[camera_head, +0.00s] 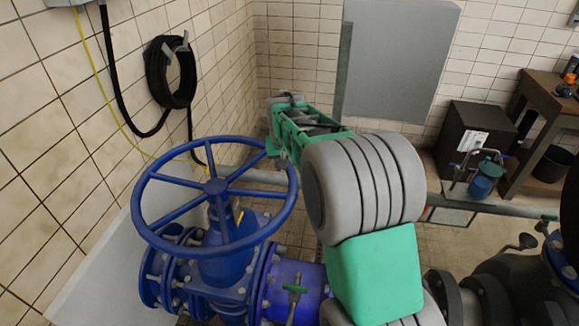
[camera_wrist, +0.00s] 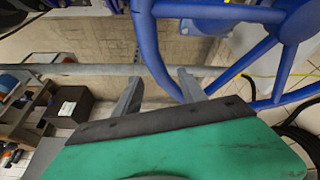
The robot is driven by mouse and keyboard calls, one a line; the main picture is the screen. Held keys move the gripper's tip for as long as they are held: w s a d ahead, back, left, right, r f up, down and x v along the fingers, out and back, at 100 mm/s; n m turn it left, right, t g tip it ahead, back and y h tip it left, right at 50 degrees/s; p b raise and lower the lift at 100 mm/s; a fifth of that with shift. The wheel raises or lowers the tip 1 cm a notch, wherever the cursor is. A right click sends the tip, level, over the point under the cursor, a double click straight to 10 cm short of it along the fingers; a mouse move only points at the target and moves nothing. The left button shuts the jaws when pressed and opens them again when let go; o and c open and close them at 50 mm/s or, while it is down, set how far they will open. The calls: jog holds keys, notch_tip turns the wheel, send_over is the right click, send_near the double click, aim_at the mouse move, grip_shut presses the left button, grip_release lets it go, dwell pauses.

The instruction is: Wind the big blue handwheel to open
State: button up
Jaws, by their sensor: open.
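The big blue handwheel (camera_head: 215,248) sits on top of a blue valve at left centre in the head view, its face tilted toward the camera. Its rim and spokes fill the upper right of the wrist view (camera_wrist: 148,45). My green gripper (camera_head: 279,157) is at the wheel's upper right rim. In the wrist view its two grey fingers (camera_wrist: 160,77) stand apart with no object clamped. The rim passes close by the right finger; I cannot tell whether it lies between the fingers or touches one. My arm hides part of the area right of the wheel.
A black hose coil (camera_head: 171,72) hangs on the tiled left wall. A grey panel (camera_head: 400,55) is on the back wall. A dark cabinet (camera_head: 472,140) and a wooden bench (camera_head: 548,98) stand at right. Dark pipework (camera_head: 495,290) lies at lower right.

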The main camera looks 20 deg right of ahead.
aim_at(290, 170)
jog(key=x, duration=0.4)
jog(key=shift+w+f+p, duration=0.1)
jog(key=shift+p, duration=0.3)
jog(key=shift+c, duration=0.6)
grip_shut()
dwell(0.4)
